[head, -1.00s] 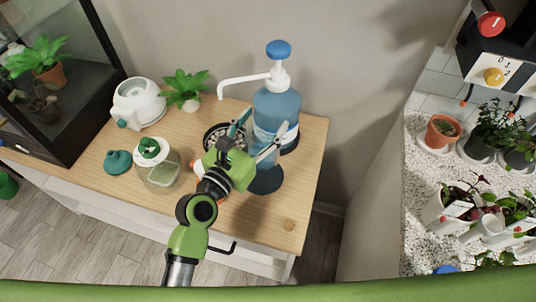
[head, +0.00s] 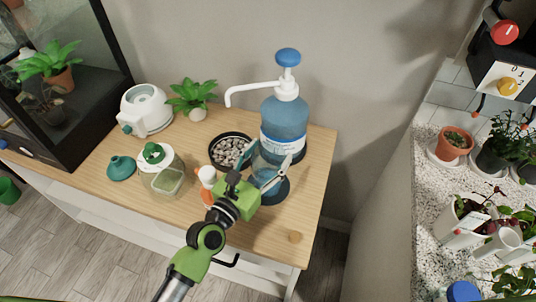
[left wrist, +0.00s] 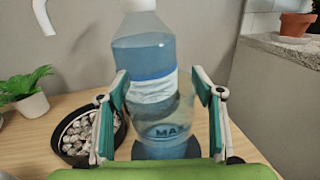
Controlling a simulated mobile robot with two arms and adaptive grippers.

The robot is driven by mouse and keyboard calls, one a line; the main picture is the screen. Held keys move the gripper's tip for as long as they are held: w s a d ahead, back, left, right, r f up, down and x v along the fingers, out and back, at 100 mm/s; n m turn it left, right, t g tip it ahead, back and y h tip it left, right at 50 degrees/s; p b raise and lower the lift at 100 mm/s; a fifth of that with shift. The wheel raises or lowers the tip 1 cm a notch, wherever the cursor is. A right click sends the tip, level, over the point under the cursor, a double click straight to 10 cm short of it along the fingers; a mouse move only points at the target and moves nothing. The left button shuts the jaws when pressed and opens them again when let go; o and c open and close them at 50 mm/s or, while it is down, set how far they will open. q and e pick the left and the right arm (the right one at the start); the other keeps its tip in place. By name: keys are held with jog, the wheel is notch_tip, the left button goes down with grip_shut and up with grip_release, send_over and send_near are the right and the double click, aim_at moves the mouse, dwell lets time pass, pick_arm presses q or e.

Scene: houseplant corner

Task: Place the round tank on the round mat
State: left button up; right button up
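My right gripper is out of view.
A round dark tray of pebbles (head: 230,150) is left of the tank. An orange-and-white bottle (head: 207,180) is partly hidden by my gripper.

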aim_at(259, 168)
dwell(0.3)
pick_arm(q)
jog(key=shift+s+a+r, duration=0.1)
jog(key=b+v, duration=0.1)
jog(key=v, duration=0.5)
jog(key=shift+s+a, duration=0.1)
jog(key=shift+s, duration=0.1)
jog(key=shift+s+a, duration=0.2)
jog(key=shift+s, duration=0.1)
